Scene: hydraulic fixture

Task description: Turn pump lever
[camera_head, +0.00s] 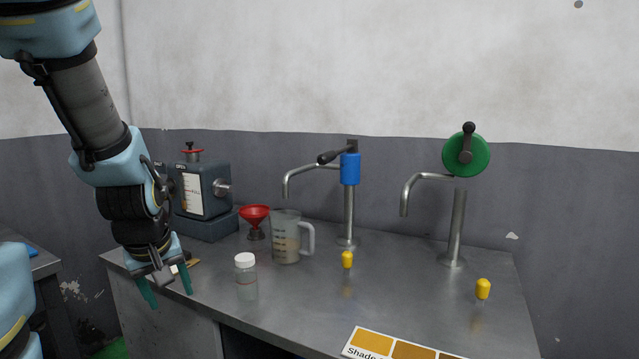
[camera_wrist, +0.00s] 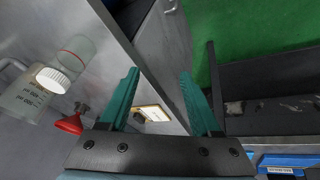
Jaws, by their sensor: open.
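A blue-bodied pump (camera_head: 350,168) stands on a steel post at the back middle of the metal bench, with a curved spout to the left. Its dark lever (camera_head: 328,157) points left and slightly down from the top. A second post on the right carries a green round wheel (camera_head: 480,155) with a black crank handle (camera_head: 467,143) pointing up. My gripper (camera_head: 168,292) hangs at the left, pointing down, open and empty near the bench's left front edge, well away from both pumps. In the wrist view, the open teal fingers (camera_wrist: 158,78) have nothing between them.
A grey device (camera_head: 208,226) stands behind my gripper. Yellow caps (camera_head: 347,260) (camera_head: 483,289) stand before the posts. A shade card (camera_head: 372,340) lies in front.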

